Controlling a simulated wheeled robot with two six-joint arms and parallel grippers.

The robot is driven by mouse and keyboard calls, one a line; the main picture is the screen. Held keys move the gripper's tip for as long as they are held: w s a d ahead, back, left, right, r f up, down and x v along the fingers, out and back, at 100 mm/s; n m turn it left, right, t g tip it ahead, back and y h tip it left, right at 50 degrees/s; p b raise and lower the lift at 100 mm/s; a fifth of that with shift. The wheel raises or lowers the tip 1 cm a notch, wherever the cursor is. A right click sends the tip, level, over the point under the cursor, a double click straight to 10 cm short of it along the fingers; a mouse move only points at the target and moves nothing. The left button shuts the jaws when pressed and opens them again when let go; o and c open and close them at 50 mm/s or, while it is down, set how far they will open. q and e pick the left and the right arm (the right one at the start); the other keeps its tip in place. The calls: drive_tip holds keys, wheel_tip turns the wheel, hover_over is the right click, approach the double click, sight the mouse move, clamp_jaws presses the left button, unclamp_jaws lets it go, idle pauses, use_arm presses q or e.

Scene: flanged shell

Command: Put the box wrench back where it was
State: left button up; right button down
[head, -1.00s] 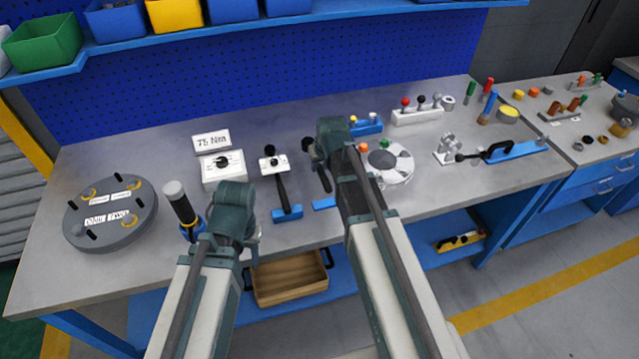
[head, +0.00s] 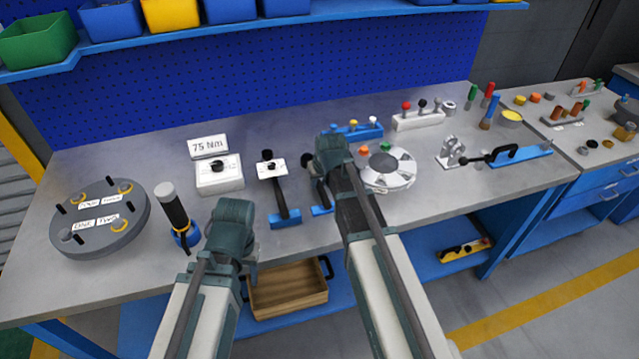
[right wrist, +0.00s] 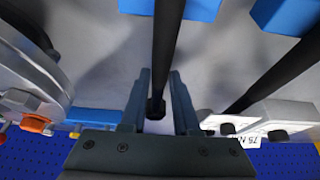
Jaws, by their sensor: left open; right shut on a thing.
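The box wrench (right wrist: 167,50) is a long black bar in the right wrist view. My right gripper (right wrist: 160,82) is shut on it near its lower end in that view. The bar runs up over a blue block (right wrist: 185,8); I cannot tell whether it touches it. In the head view the wrench (head: 323,193) shows partly beside my right gripper (head: 319,172), above the blue block (head: 321,211) at the bench's front. My arm hides the rest. My left gripper (head: 240,255) is open and empty near the front edge, its fingers mostly hidden.
A white box (head: 219,178) and a "75 Nm" sign (head: 208,146) stand further left. A round grey-white fixture (head: 390,168) is close on the right.

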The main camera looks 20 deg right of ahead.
drive_tip(key=shift+f, duration=0.15)
drive_tip(key=c, duration=0.7)
unclamp_jaws()
drive_tip(key=shift+o, duration=0.2)
drive_tip(key=p+v, duration=1.1)
drive_tip(key=v, duration=0.1)
drive_tip(key=s+a+n+g, duration=0.1)
drive_tip(key=s+a+g, duration=0.1)
drive_tip(key=s+a, duration=0.4)
drive_tip(key=s+a+f+n+g+h, duration=0.1)
drive_tip(key=s+a+n+g, duration=0.1)
drive_tip(key=s+a, duration=0.5)
drive_tip(key=s+g, duration=0.1)
drive_tip(key=s, duration=0.5)
drive_tip(key=shift+a+f, duration=0.15)
drive_tip(key=shift+f, duration=0.1)
drive_tip(key=shift+s, duration=0.1)
